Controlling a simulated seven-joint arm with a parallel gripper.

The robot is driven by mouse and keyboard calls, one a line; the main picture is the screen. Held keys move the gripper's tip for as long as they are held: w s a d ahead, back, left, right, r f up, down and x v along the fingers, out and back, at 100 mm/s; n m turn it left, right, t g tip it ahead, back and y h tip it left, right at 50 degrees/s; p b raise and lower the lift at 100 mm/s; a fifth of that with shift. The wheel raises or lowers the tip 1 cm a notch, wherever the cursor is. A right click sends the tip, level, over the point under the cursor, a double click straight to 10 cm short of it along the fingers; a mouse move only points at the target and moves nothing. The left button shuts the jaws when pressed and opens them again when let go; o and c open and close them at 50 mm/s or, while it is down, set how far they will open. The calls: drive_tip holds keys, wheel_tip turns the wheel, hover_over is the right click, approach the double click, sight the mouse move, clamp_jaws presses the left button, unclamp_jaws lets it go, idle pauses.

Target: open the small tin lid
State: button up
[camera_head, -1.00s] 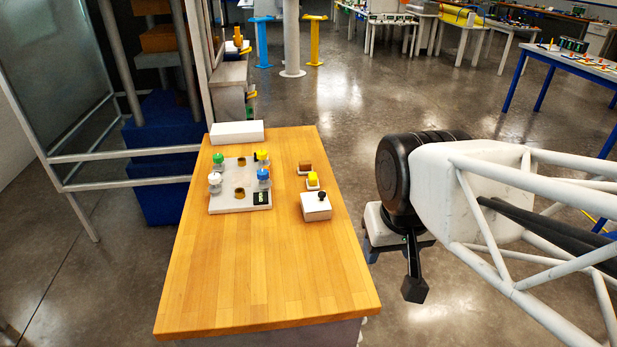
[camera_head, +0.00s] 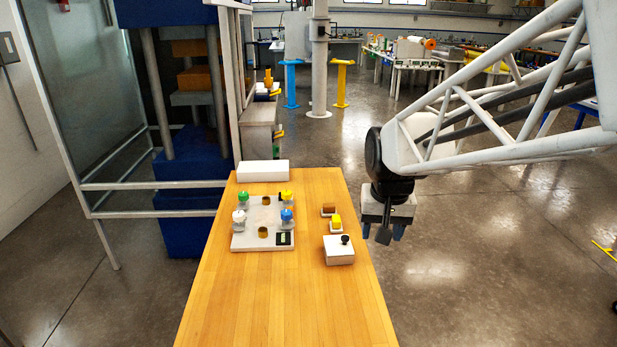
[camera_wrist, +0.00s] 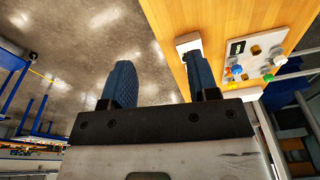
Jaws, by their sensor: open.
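The small tin (camera_head: 339,256) is a white box with a black knob (camera_head: 345,240) on its lid, near the table's right edge. The lid looks seated. My gripper (camera_head: 383,231) hangs just right of the tin, beyond the table edge, with its blue fingers pointing down. It is open and empty, and does not touch the tin. In the wrist view, the gripper (camera_wrist: 160,82) has its fingers wide apart over the floor. Part of the white tin (camera_wrist: 186,41) shows behind the right-hand finger, which hides much of it.
Behind the tin are a yellow block (camera_head: 336,222) and a brown block (camera_head: 328,208). A white board (camera_head: 263,246) with several capped jars is to the left. A white box (camera_head: 263,171) lies at the back. The table's front (camera_head: 285,305) is clear.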

drive_tip(key=w+f+m, duration=0.1)
drive_tip(key=w+f, duration=0.2)
drive_tip(key=w, duration=0.4)
drive_tip(key=w+f, duration=0.3)
drive_tip(key=w, duration=0.4)
drive_tip(key=m+g, duration=0.1)
drive_tip(key=g, duration=0.1)
hover_over(345, 237)
wheel_tip(345, 237, down, 9)
drive_tip(key=shift+f, duration=0.15)
drive_tip(key=shift+f, duration=0.15)
drive_tip(key=shift+f, duration=3.8)
clamp_jaws()
